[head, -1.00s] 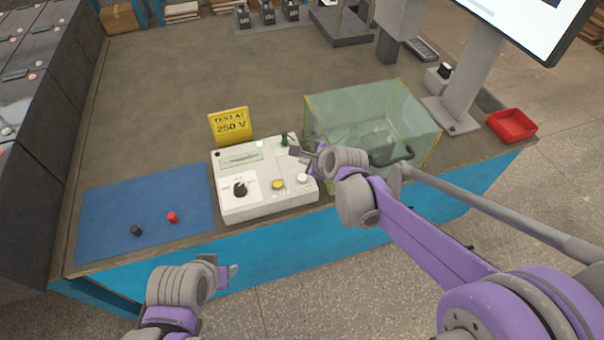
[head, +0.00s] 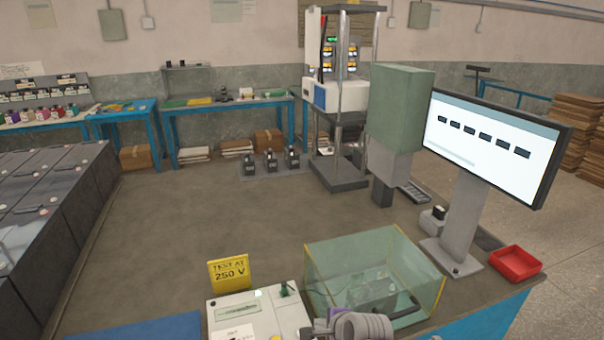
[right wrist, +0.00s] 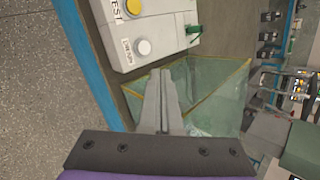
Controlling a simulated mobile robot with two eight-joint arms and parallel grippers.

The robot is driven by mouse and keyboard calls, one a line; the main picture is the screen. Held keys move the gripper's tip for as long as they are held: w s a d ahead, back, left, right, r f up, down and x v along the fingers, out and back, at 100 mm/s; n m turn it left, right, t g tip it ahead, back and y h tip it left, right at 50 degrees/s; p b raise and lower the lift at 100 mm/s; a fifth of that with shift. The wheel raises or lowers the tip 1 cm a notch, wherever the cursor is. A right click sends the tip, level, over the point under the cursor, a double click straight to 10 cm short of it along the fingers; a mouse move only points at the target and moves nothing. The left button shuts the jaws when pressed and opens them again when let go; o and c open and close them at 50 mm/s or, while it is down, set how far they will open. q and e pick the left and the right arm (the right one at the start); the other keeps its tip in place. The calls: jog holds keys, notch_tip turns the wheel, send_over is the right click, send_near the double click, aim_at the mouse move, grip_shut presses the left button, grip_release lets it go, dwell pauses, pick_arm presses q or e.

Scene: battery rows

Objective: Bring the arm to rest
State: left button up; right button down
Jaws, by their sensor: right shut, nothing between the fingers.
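My right gripper (right wrist: 162,102) is shut and empty in the right wrist view, its two fingers together. In that view it lies beside the white tester box (right wrist: 160,30) and over the near part of the clear glass box (right wrist: 215,90). In the head view my right wrist shows at the bottom edge, in front of the tester box (head: 262,312) and the glass box (head: 330,250); the fingertips are hard to make out there. My left gripper is out of the head view.
A yellow "TEST AT 250 V" sign (head: 229,272) stands behind the tester. A monitor (head: 490,145) and a red tray (head: 515,263) are at the right. A blue mat (head: 150,328) lies at the left front. The middle of the brown bench (head: 200,215) is clear.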

jog(key=s+d+n+h+p, duration=0.1)
jog(key=s+d+n, duration=0.3)
jog(key=s, duration=0.4)
jog(key=s+d+r+n+g+h+p, duration=0.1)
jog(key=s+d+n, duration=0.3)
jog(key=s+n, duration=0.3)
jog(key=s+d+n+g+h+p, duration=0.1)
jog(key=s+d+n, duration=0.4)
jog(key=s, duration=0.3)
jog(key=shift+s+r+n+h, duration=0.3)
jog(key=shift+s+n, duration=0.1)
jog(key=shift+n, duration=0.2)
jog(key=shift+d, duration=0.1)
